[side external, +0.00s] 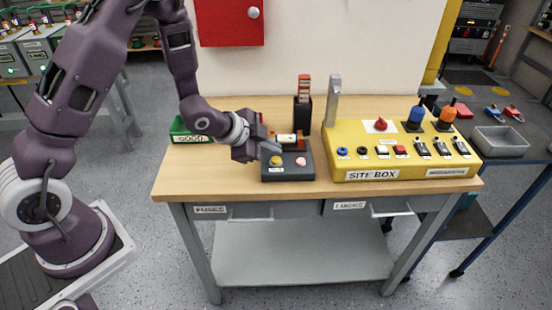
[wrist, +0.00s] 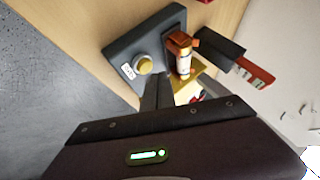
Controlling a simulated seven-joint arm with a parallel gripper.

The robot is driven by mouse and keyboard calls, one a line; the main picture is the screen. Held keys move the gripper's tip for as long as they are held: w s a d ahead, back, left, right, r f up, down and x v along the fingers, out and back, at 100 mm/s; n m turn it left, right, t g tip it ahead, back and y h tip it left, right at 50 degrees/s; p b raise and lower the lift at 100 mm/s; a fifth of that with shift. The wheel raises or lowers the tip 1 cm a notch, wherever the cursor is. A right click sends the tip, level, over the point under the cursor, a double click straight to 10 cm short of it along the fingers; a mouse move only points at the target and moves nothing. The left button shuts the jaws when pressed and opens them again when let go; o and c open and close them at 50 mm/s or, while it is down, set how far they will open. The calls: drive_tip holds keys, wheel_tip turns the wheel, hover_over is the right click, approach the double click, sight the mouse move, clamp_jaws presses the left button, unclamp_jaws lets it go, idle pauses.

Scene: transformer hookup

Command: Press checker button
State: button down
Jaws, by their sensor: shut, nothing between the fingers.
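The checker (side external: 288,174) is a dark grey box near the table's front edge. On its top are a yellow button (side external: 275,160) and a pink round part (side external: 301,161). A light cylindrical fuse (side external: 287,138) sits between orange-brown clips at its back. My gripper (side external: 270,148) is shut and empty, pointing down close to the yellow button. In the wrist view the shut fingers (wrist: 156,84) end just beside the yellow button (wrist: 144,64), with the fuse (wrist: 183,58) to the right. I cannot tell whether they touch anything. The pink part is not visible in the wrist view.
The yellow site box (side external: 400,160) with several switches and knobs stands close on the right. A black holder with a red-striped piece (side external: 303,90) stands behind the checker. A green bin (side external: 187,132) labelled GOOD is on the left. The table's front left (side external: 210,177) is clear.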

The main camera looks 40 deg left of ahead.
sight(272, 161)
drive_tip(key=shift+r, duration=2.5)
drive_tip(key=s+a+r+n+y, duration=0.2)
drive_tip(key=s+r+n, duration=0.3)
drive_tip(key=s+r, duration=0.6)
drive_tip(key=s+d+r+n+g, duration=0.1)
drive_tip(key=s+r+n, duration=0.1)
drive_tip(key=s, duration=0.7)
drive_tip(key=s+d+r+n+g, duration=0.2)
drive_tip(key=s+r+n, duration=0.1)
drive_tip(key=s, duration=0.7)
drive_tip(key=shift+d+r+n+h, duration=0.2)
drive_tip(key=shift+r+n+h, duration=0.1)
drive_tip(key=shift+r+n, duration=0.1)
